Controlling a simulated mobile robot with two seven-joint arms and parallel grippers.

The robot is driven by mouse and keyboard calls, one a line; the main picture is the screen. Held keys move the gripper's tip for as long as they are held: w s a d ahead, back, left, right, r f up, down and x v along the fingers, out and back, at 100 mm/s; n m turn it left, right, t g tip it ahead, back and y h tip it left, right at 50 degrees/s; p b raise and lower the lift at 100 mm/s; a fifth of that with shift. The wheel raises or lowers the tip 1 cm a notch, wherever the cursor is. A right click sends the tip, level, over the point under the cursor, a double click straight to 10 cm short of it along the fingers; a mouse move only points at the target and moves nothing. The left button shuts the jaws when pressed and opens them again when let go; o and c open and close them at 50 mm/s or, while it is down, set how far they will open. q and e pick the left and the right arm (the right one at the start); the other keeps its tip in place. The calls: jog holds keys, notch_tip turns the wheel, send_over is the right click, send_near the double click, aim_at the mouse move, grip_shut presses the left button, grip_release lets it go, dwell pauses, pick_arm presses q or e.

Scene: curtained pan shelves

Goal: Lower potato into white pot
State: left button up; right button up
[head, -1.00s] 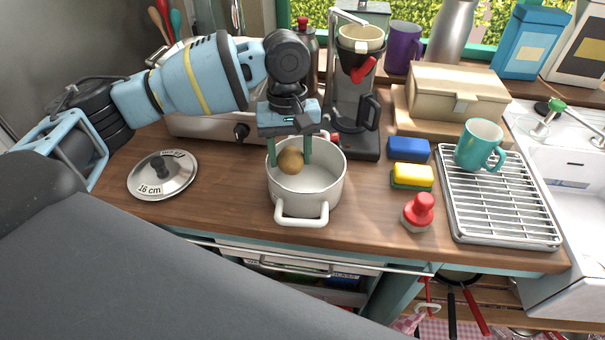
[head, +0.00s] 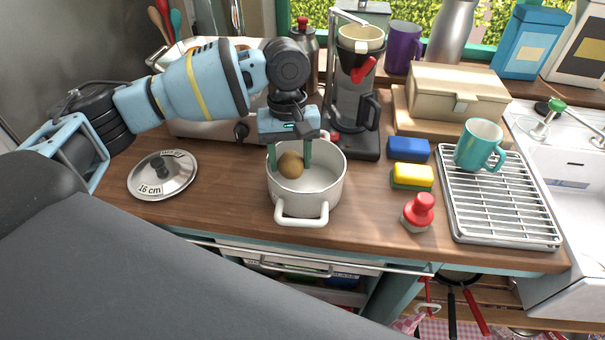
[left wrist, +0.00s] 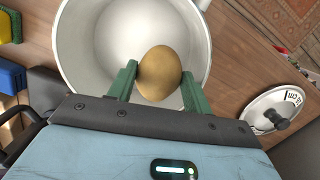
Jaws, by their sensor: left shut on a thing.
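The brown potato (head: 290,165) is between the green fingers of my left gripper (head: 290,160), which is shut on it. The left wrist view also shows the potato (left wrist: 159,73) between both fingertips (left wrist: 158,82). The white pot (head: 308,208) stands upright on the counter with its handle toward the front. The gripper points down, and its fingertips and the potato are within the pot's opening, toward its left side. The pot (left wrist: 72,50) also shows around the potato in the left wrist view. I cannot tell how far the potato is above the pot floor. My right gripper is not in view.
A lid (head: 162,175) lies left of the pot. A coffee maker (head: 362,140) stands close behind it. Right are a blue sponge (head: 408,149), a yellow sponge (head: 412,176), a red-topped item (head: 419,212) and a rack (head: 490,205) with a teal mug (head: 479,145).

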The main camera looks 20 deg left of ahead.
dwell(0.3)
pick_arm(q)
jog(key=o, duration=1.1)
jog(key=shift+f, duration=0.1)
jog(key=r, duration=0.8)
jog(key=shift+w+a, duration=0.2)
jog(key=shift+w, duration=0.2)
jog(key=shift+f, duration=0.1)
